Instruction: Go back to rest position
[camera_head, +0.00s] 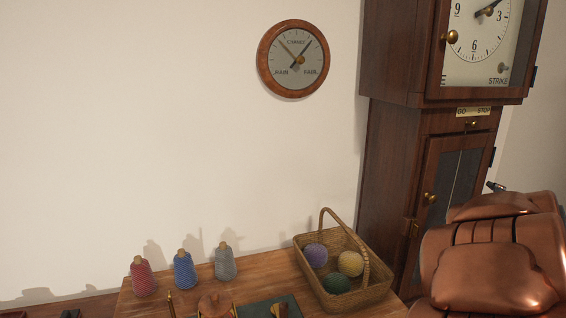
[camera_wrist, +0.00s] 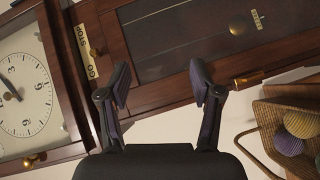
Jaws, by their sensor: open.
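My gripper (camera_wrist: 160,88) shows in the wrist view with its two dark fingers spread apart and nothing between them. It faces the dark wooden long-case clock (camera_wrist: 150,60), which looks tilted in that view. In the head view the clock (camera_head: 385,170) stands upright at the right, with its white dial (camera_head: 478,45) at the top. My copper-coloured arm fills the lower right of the head view, in front of the clock. The gripper's fingers cannot be made out clearly there.
A wooden table (camera_head: 250,262) holds a red spool (camera_head: 143,280), a blue spool (camera_head: 185,272), a grey spool (camera_head: 225,264) and a wicker basket (camera_head: 372,292) with yarn balls (camera_head: 350,263). A round barometer (camera_head: 293,60) hangs on the wall. The wall at left is bare.

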